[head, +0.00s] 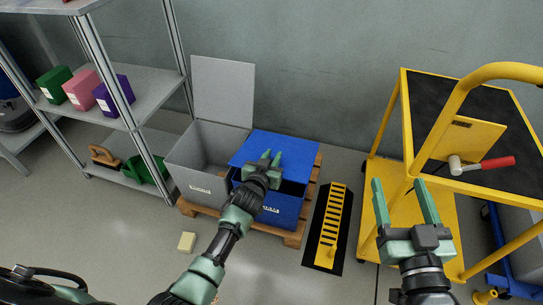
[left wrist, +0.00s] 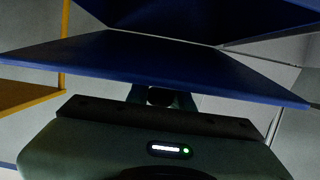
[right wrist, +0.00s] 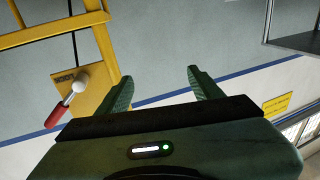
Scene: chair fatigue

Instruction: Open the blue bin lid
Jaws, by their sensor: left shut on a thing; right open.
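The blue bin (head: 270,207) stands on a wooden pallet, beside a grey bin. Its blue lid (head: 288,148) is partly raised, tilted, with a dark gap below its front edge. My left gripper (head: 268,160) is at the lid's front edge and shut on it. In the left wrist view the lid (left wrist: 150,68) spans the picture as a tilted blue sheet in front of the gripper, hiding most of the fingers. My right gripper (head: 405,205) is open and empty, beside the yellow cart; its spread fingers show in the right wrist view (right wrist: 160,90).
The grey bin (head: 200,155) has its lid (head: 223,90) standing upright. Shelves (head: 130,85) stand at left.

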